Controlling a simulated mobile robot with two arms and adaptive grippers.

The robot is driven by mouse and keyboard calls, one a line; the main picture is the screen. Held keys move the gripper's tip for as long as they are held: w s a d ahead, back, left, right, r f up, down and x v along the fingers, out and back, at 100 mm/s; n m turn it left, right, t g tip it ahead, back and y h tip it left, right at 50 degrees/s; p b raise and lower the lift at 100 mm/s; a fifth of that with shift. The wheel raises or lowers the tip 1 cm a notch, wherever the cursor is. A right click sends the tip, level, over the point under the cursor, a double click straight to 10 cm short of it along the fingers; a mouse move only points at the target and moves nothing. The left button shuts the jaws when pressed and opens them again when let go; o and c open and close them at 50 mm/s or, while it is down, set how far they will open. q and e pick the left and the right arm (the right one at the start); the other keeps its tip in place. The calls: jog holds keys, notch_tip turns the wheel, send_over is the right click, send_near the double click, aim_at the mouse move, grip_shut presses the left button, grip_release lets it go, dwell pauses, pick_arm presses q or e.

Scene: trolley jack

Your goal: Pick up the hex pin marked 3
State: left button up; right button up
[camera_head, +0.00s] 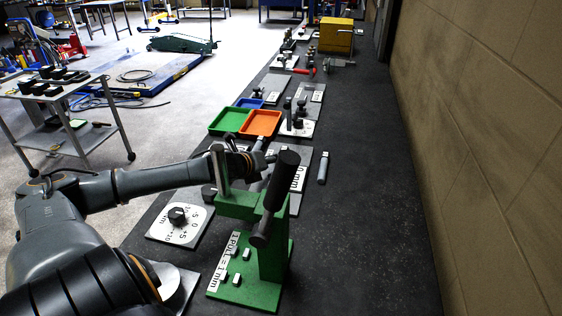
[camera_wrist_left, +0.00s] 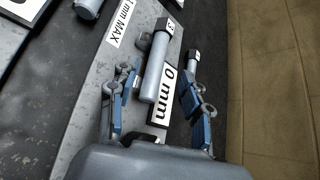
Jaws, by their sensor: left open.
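My left gripper (camera_wrist_left: 156,78) is open, with one blue-padded finger on each side of the pin; contact cannot be told. In the head view my left gripper (camera_head: 240,163) is partly hidden behind the green press (camera_head: 272,235), and I cannot make out the pin's mark there. My right gripper is not in view.
Another grey pin (camera_head: 322,168) lies to the right, with a dark end in the wrist view (camera_wrist_left: 193,65). A dial plate (camera_head: 180,222) lies left of the press. Green (camera_head: 229,121) and orange (camera_head: 262,123) trays stand farther back. The bench's right side is clear beside the wall.

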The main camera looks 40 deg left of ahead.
pick_arm(q)
jog(key=shift+p+x, duration=0.4)
jog(key=shift+x, duration=2.05)
jog(key=shift+s+a, duration=0.15)
jog(key=shift+a, duration=0.05)
grip_shut()
